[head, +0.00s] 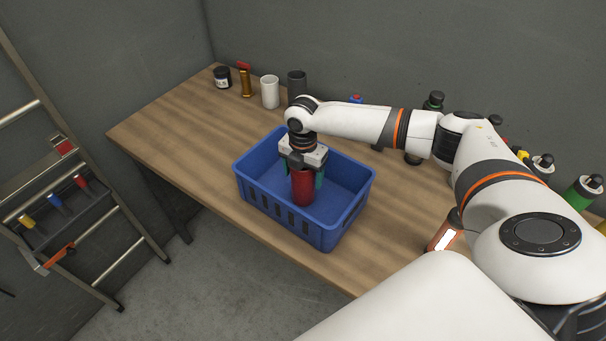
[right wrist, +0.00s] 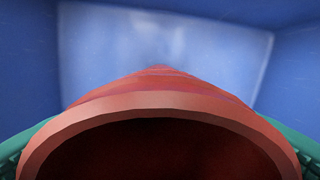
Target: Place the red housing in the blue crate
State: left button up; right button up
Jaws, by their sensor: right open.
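The red housing (head: 302,188) is a hollow red cylinder inside the blue crate (head: 287,221), near its front wall. In the right wrist view the housing's open rim (right wrist: 160,104) fills the lower part, with the blue crate floor (right wrist: 165,50) beyond it. My right gripper (head: 304,180) is over the housing, with its green fingers open on either side of it. Whether the fingers touch the housing, and whether its base rests on the crate floor, I cannot tell. My left gripper is not in view.
The crate stands on a wooden table (head: 190,125). A dark jar (head: 222,77), a brass cylinder (head: 246,84), a white cylinder (head: 270,92) and a dark grey cylinder (head: 297,84) stand along the back. Bottles, including a green one (head: 580,195), are at right. A ladder (head: 75,190) leans at left.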

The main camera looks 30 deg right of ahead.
notch_tip(320, 180, up, 12)
jog(key=b, duration=0.2)
jog(key=shift+f+b, duration=0.15)
jog(key=shift+b, duration=0.2)
